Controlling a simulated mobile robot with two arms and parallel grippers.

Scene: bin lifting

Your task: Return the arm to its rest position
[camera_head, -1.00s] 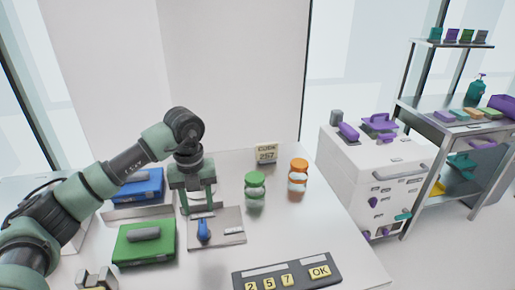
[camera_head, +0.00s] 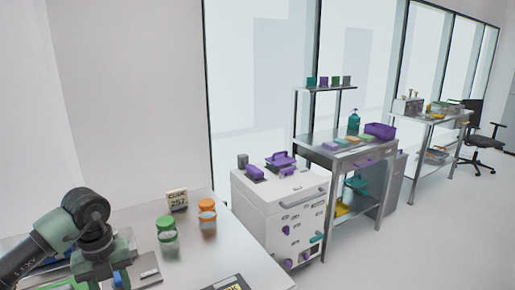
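My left arm comes in at the lower left, and its gripper (camera_head: 102,278) points down over the white table (camera_head: 215,255). Its fingers look apart with nothing held; their lower ends are cut off by the picture's bottom edge. A blue handle (camera_head: 118,281) shows close beside it, on a metal plate that is mostly hidden. My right arm and gripper are not in view.
A green-lidded jar (camera_head: 167,240), an orange-lidded jar (camera_head: 207,215) and a cube sign (camera_head: 177,199) stand right of the gripper. A keypad (camera_head: 228,284) is partly cut off. A white drawer cabinet (camera_head: 280,215) and metal shelves (camera_head: 345,150) stand farther right.

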